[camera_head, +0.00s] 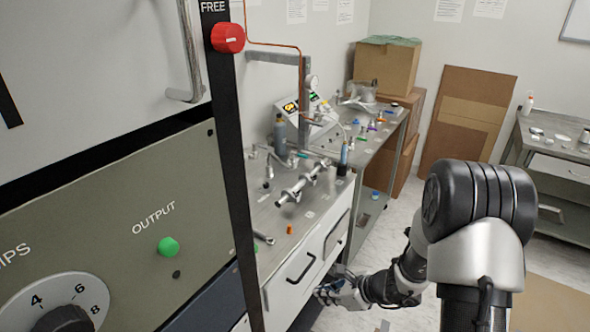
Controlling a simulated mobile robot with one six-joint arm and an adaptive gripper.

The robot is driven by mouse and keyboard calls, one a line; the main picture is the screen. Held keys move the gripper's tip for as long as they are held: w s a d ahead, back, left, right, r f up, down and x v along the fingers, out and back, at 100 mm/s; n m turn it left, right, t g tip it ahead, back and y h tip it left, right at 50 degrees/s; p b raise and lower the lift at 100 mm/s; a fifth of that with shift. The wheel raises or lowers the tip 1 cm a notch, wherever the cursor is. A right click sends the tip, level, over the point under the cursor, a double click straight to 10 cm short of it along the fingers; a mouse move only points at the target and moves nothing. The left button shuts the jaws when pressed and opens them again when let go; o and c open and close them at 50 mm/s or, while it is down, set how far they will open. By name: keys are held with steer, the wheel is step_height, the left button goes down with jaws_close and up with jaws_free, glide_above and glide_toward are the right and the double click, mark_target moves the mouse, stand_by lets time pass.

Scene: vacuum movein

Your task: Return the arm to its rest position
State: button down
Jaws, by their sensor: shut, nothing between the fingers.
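My arm comes up from the lower right, bends at a dark shoulder joint and reaches left and down. My gripper (326,293) is at its far end, low beside the white drawer front (295,290) of the bench. It is shut and holds nothing. Its fingers look small and dark with some blue, and they are near the drawer handle (301,268). I cannot tell whether they touch the cabinet.
A grey panel (112,235) with a dial and green button fills the left, beside a black post with a red knob (228,38). The bench top (262,215) carries metal fittings and bottles. Cardboard boxes (386,66) stand behind. Another table (540,150) is right. Floor (398,215) shows between.

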steer(key=s+a+r+n+g, duration=0.1)
steer(key=s+a+r+n, duration=0.2)
steer(key=s+r+n, duration=0.55)
steer(key=s+a+r+n+g, duration=0.2)
steer(key=s+r+n, duration=0.3)
steer(key=r, duration=0.7)
steer(key=s+d+r+n+t+h, duration=0.1)
steer(key=s+d+r+n+h, duration=0.2)
steer(key=s+d+n, duration=0.1)
steer(key=s+d+r+n+t+h, duration=0.1)
steer(key=s+d+r+n+h, duration=0.3)
steer(key=s+n, duration=0.3)
steer(key=shift+s+d, duration=0.4)
steer(key=shift+s, duration=0.7)
steer(key=shift+n, duration=0.25)
